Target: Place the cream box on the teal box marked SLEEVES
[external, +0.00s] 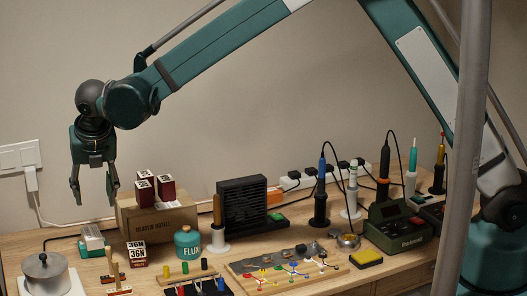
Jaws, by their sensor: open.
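My gripper (95,200) hangs at the left, fingers pointing down, open and with nothing between them. It is high above the table, roughly over a small teal box (93,243) with a pale panel. The lettering on the teal box is too small to read. I cannot pick out a plainly cream box. A small dark red box with pale faces marked 36N (137,253) stands to the right of the teal box, apart from it.
A brown cardboard box (160,221) behind carries several dark red boxes (145,192). A teal FLUX jar (187,244) stands right of it. A lidded metal pot (46,274) is at front left. A black fan unit (243,205), soldering tools and a wiring board (290,270) crowd the right.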

